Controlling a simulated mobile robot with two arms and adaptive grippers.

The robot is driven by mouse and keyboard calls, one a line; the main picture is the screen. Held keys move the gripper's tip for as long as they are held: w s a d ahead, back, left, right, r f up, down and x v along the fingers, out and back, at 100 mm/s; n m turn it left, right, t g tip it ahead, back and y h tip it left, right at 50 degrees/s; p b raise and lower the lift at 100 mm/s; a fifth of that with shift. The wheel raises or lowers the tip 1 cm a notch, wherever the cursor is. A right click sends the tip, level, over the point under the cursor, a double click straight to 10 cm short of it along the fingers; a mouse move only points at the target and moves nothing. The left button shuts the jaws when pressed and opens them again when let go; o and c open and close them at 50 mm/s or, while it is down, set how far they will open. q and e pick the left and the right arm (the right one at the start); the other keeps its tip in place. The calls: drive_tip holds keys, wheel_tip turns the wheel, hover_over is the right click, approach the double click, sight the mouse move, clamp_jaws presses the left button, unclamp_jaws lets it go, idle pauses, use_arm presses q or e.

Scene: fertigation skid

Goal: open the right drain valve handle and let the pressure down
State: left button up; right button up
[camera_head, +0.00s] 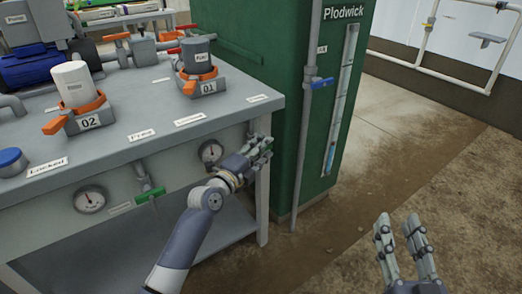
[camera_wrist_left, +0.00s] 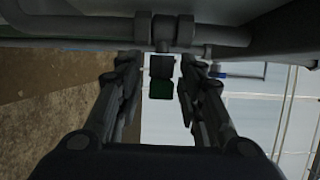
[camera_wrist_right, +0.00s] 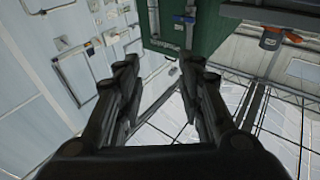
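My left gripper (camera_head: 262,148) is at the right end of the skid's front panel, beside the right gauge (camera_head: 211,152). In the left wrist view its fingers (camera_wrist_left: 160,80) are apart, on either side of a dark green handle (camera_wrist_left: 161,88) hanging from a grey pipe tee (camera_wrist_left: 163,32). Gaps show on both sides of the handle. In the head view my gripper hides this right drain valve. The left drain valve's green handle (camera_head: 150,194) is in plain view under the panel. My right gripper (camera_head: 402,222) is open and empty over the floor.
Filter housings 01 (camera_head: 197,60) and 02 (camera_head: 76,85) with orange handles stand on the grey bench (camera_head: 165,110). A left gauge (camera_head: 90,199) is on the panel. A green tank (camera_head: 270,60) with a blue-handled valve (camera_head: 322,83) stands close right. The floor at right is clear.

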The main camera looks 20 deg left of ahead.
use_arm(q)
clamp_jaws()
